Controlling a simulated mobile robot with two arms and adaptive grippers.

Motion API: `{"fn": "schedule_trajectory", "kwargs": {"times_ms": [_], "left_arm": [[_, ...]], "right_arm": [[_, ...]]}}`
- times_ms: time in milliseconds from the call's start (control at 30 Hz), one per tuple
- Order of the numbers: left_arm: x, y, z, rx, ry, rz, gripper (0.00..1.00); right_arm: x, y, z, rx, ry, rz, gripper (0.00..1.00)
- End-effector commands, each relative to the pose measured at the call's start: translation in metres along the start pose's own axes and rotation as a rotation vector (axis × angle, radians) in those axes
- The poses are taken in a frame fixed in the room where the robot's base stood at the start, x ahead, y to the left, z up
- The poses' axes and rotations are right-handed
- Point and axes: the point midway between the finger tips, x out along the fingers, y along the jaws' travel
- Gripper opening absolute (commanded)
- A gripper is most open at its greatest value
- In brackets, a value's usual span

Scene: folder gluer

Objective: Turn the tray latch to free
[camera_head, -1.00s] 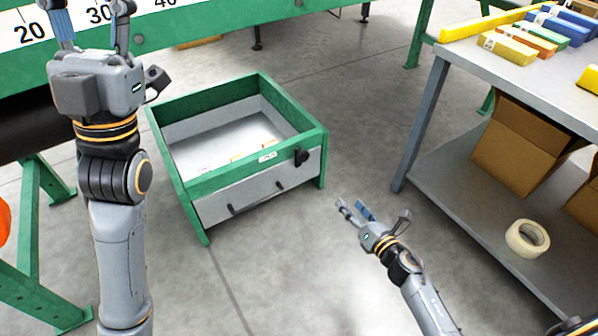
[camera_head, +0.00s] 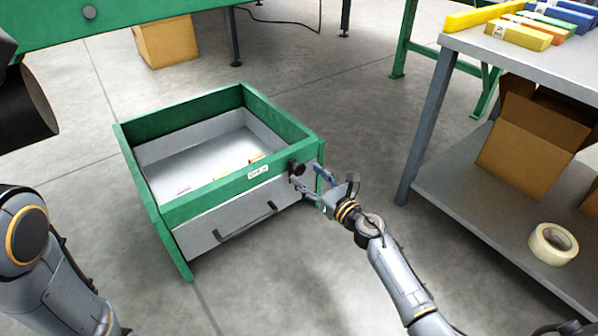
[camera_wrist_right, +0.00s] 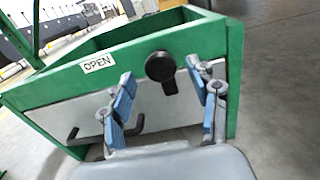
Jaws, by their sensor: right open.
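The tray latch is a black round knob with a short lever (camera_wrist_right: 161,67) on the upper front right of the green and grey tray; in the head view the latch (camera_head: 297,168) shows small beside my gripper. In the right wrist view its lever points down and slightly right. A white label reading OPEN (camera_wrist_right: 99,63) is left of it. My right gripper (camera_wrist_right: 165,105) is open, its blue-padded fingers on either side of the latch, apart from it in the picture. In the head view the right gripper (camera_head: 312,182) is at the tray's front right corner. My left gripper is out of view.
The tray (camera_head: 215,198) has a dark bar handle (camera_head: 245,222) on its front and a few small items inside. A grey shelf table (camera_head: 425,140) with boxes and a tape roll (camera_head: 553,244) stands to the right. Floor in front of the tray is clear.

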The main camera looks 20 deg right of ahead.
Motion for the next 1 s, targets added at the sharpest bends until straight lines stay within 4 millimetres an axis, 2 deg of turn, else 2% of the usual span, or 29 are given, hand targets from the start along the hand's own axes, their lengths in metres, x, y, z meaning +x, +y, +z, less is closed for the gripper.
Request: {"fn": "schedule_trajectory", "kwargs": {"times_ms": [100,300,667,933,1000], "left_arm": [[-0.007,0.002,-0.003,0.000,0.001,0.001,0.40],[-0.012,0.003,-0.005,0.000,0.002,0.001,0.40],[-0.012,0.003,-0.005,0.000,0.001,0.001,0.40],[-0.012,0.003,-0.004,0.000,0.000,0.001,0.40],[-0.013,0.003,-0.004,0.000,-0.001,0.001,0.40]], "right_arm": [[0.022,0.001,-0.002,0.001,-0.002,0.001,0.60],[0.041,0.000,-0.001,0.001,0.000,0.000,0.60],[0.045,0.001,-0.001,0.002,0.001,0.001,0.58],[0.045,0.001,-0.001,0.002,0.001,0.001,0.03],[0.045,0.001,-0.001,0.002,0.001,0.001,0.00]]}}
